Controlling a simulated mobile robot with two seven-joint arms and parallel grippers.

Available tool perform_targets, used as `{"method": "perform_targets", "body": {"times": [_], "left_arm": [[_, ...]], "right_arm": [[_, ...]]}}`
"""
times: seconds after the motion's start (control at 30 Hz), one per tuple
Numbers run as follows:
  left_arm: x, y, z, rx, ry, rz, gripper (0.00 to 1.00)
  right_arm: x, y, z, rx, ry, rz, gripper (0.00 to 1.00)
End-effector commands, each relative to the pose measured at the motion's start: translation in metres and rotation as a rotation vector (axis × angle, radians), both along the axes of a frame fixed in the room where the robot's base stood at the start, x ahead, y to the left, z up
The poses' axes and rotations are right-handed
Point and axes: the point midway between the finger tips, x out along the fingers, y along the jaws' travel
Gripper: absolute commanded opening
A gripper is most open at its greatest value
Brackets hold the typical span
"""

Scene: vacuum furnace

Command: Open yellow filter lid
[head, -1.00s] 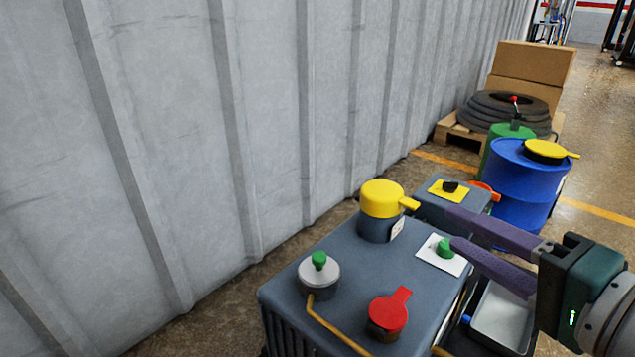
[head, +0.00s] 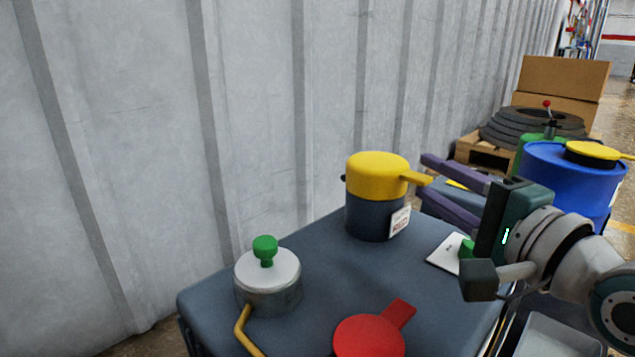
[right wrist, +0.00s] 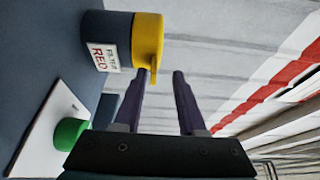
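The yellow filter lid (head: 376,176) sits closed on a dark grey round filter housing (head: 370,218). Its tab (head: 416,178) sticks out to the right; the lid also shows in the right wrist view (right wrist: 148,40). My right gripper (head: 427,176) is open and empty, its purple fingers pointing left at the tab. In the right wrist view, the tab end lies at the fingertips (right wrist: 161,73), close to the left finger; I cannot tell whether they touch. A white label on the housing reads "FILTER RED" in the wrist view. My left gripper is not in view.
A red lid with a tab (head: 370,335), a grey cap with a green knob (head: 267,275) and a white plate (head: 444,252) with a green button are on the grey cabinet (head: 320,300). A corrugated wall (head: 260,120) stands behind. A blue barrel (head: 570,180) is at right.

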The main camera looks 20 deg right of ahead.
Motion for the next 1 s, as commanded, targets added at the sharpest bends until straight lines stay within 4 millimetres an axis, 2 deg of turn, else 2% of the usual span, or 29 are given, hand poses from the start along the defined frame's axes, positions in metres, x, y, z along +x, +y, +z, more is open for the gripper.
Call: {"method": "perform_targets", "body": {"times": [0.03, 0.2, 0.57, 0.9, 1.0], "left_arm": [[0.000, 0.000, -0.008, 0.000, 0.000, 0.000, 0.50], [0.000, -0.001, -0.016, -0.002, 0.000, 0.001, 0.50], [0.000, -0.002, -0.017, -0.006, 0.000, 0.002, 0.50], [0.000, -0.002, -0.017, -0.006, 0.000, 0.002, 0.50], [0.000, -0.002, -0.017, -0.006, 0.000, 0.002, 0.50]], "right_arm": [[0.009, 0.000, -0.002, 0.000, -0.005, -0.001, 0.40], [0.025, 0.000, -0.002, -0.001, -0.001, 0.000, 0.40], [0.031, 0.000, 0.000, -0.001, 0.002, 0.001, 0.40], [0.030, 0.000, 0.000, -0.002, 0.002, 0.001, 0.03], [0.030, 0.000, 0.000, -0.002, 0.002, 0.001, 0.00]]}}
